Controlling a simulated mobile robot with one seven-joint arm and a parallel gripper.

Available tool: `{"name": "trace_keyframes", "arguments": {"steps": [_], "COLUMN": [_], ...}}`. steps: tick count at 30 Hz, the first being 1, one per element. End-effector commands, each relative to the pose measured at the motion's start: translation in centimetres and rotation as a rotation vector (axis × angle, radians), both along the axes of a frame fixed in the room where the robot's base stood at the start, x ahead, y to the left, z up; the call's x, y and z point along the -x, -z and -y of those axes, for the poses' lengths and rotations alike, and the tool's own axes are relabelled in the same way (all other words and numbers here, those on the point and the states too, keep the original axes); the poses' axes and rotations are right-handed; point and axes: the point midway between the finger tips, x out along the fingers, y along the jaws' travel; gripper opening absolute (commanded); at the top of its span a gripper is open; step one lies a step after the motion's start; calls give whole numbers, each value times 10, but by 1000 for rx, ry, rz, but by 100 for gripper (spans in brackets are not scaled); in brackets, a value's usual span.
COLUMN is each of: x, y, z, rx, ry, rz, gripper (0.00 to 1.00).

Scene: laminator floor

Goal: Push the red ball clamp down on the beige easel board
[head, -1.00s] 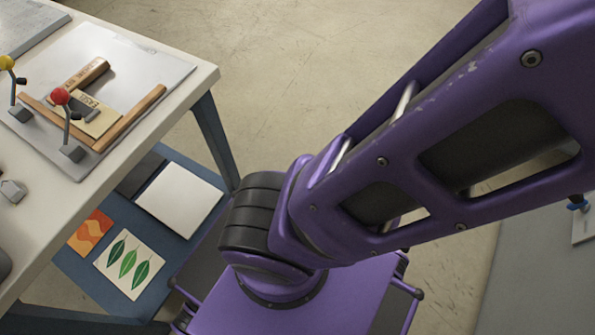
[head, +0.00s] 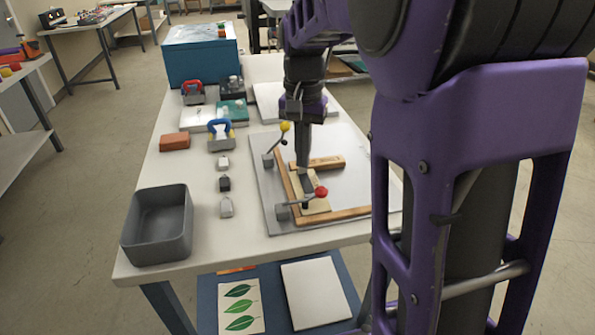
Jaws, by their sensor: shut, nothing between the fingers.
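The red ball clamp (head: 320,192) stands at the front edge of a grey metal plate (head: 278,222), its lever slanting to the red knob on the right. The beige easel board (head: 318,206) lies flat inside the wooden strips, partly hidden by the clamp lever and my gripper. My gripper (head: 304,172) points down over the board's far part, behind the red knob, with its fingers shut and empty. I cannot tell whether its tips touch the board. A yellow ball clamp (head: 284,127) stands at the plate's left, its lever raised.
Wooden strips (head: 350,214) edge the board, and a wooden block (head: 327,163) lies behind it. A grey bin (head: 157,225) stands at the table's front left. Small weights (head: 224,184), a brick (head: 175,142) and a blue box (head: 202,55) stand left and behind.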

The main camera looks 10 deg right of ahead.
Motion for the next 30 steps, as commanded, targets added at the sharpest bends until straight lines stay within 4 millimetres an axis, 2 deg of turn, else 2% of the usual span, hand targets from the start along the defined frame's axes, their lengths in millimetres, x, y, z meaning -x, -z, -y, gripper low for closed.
{"name": "trace_keyframes", "arguments": {"steps": [1, 21, 30], "x": [0, 0, 0], "y": [-9, -61, -61], "z": [0, 0, 0], "rx": [0, 0, 1], "ry": [0, -1, -1], "rz": [0, 0, 0], "gripper": [0, 0, 0]}}
